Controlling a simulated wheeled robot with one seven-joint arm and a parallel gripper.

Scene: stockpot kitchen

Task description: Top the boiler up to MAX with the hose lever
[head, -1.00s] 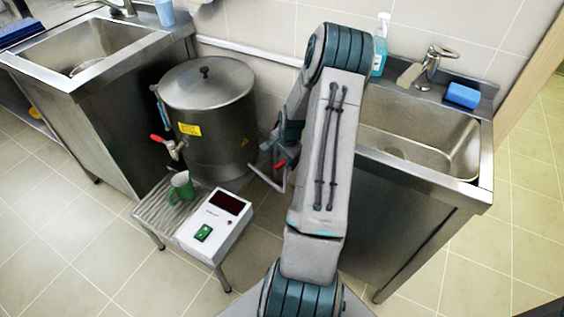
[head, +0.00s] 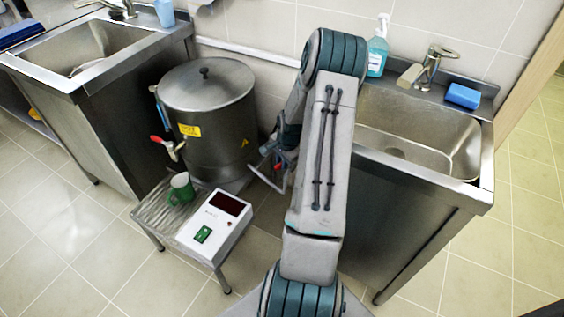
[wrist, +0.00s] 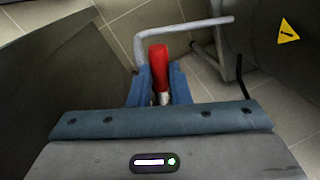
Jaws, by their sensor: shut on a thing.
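The steel boiler (head: 208,115) stands between the two sinks, its lid on; it also shows at the right of the wrist view (wrist: 283,70). A blue strip on its left side is small, and I cannot read a level on it. The red hose lever (wrist: 158,65) is between the blue fingers of my gripper (wrist: 158,90), which is shut on it. A grey bent pipe (wrist: 190,28) runs just beyond the lever. In the head view my gripper (head: 281,158) is beside the boiler's right side, partly hidden by my arm.
A red-handled tap (head: 168,146) is on the boiler's front. A green mug (head: 181,187) stands on the slatted stand (head: 152,213), beside a white box with a dark display (head: 213,226). The right sink cabinet (head: 400,220) is close to my arm.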

